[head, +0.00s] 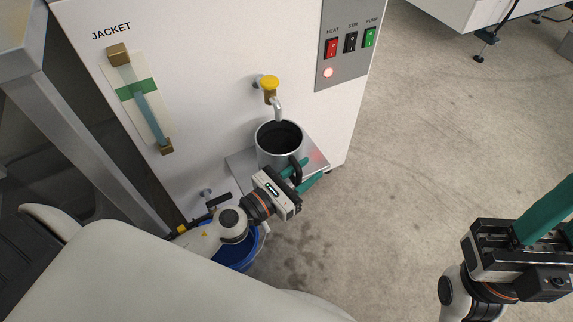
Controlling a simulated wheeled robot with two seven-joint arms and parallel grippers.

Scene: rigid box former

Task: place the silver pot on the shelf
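The silver pot (262,152) is a round metal cylinder with a dark inside and a black handle (297,172) on its lower right side. In the head view it is upright under a tap, over the grey metal shelf (241,165) on the machine's front; I cannot tell if its base touches the shelf. My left gripper (315,169) is at the handle, its teal fingers apart on either side of it; whether they press on it is unclear. My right gripper (566,199) is at the right edge, away from the pot, with its fingers apart and partly cut off by the frame.
A tap with a yellow knob (269,82) hangs just above the pot. A switch panel (346,45) and a sight gauge (140,98) are on the machine's front. A blue bucket (238,257) stands below, partly hidden by my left arm.

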